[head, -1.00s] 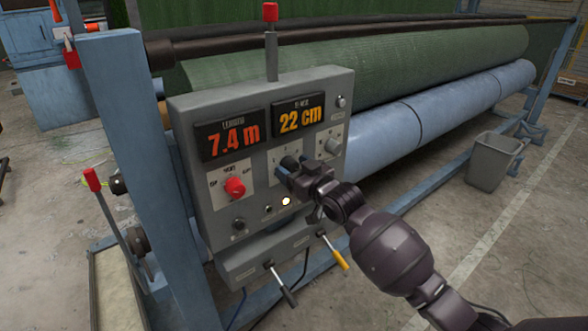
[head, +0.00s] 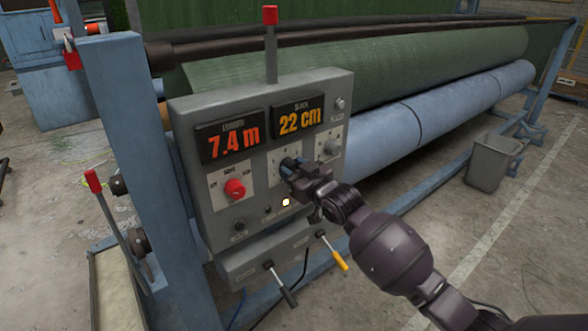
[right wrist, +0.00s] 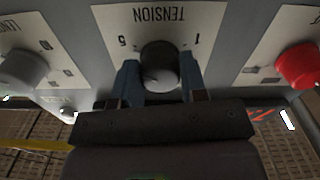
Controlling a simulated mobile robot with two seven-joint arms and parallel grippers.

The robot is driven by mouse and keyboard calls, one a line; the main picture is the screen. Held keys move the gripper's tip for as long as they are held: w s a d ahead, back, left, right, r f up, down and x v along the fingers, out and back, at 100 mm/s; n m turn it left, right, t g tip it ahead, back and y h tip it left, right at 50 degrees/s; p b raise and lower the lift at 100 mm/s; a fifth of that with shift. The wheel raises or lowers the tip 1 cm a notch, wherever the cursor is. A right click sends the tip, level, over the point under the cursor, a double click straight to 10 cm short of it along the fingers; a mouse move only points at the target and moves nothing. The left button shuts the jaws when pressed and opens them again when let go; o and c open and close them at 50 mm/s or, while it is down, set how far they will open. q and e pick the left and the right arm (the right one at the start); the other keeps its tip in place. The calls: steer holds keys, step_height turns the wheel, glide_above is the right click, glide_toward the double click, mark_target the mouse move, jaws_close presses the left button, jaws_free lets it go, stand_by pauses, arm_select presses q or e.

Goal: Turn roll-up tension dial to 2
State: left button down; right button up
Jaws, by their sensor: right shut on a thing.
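The black tension dial (right wrist: 160,66) sits on a pale plate marked TENSION, which appears upside down in the right wrist view. The numbers 5 and 1 show on either side of the dial; other numbers are hidden, and I cannot tell where its pointer stands. My right gripper (right wrist: 160,80) is shut on the dial, with one blue finger on each side of it. My left gripper is not in view.
A red knob (head: 235,189) is left of the dial and a grey knob (head: 331,147) right of it. A lit button (head: 286,202) is just below. The displays read 7.4 m (head: 234,141) and 22 cm (head: 299,121). Black (head: 281,284) and yellow-handled (head: 333,252) levers stick out below.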

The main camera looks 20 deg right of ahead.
steer(key=n+p, duration=0.1)
steer(key=n, duration=0.2)
steer(key=shift+r+p, duration=0.15)
steer(key=shift+p, duration=0.15)
steer(key=n+p, duration=0.1)
steer(key=n, duration=0.3)
steer(key=shift+n+p, duration=0.4)
steer(key=n+p, duration=0.1)
steer(key=n, duration=0.2)
steer(key=shift+n, duration=0.3)
steer(key=n, duration=0.3)
steer(key=shift+n+p, duration=0.3)
steer(key=n, duration=0.5)
steer(key=shift+p, duration=0.3)
steer(key=n, duration=0.6)
steer(key=shift+n+p, duration=0.4)
steer(key=n+p, duration=0.1)
steer(key=n, duration=0.5)
steer(key=shift+n, duration=0.3)
arm_select(q)
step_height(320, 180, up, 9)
steer(key=shift+p, duration=0.45)
arm_select(e)
steer(key=shift+f+n, duration=0.2)
steer(key=shift+n, duration=0.4)
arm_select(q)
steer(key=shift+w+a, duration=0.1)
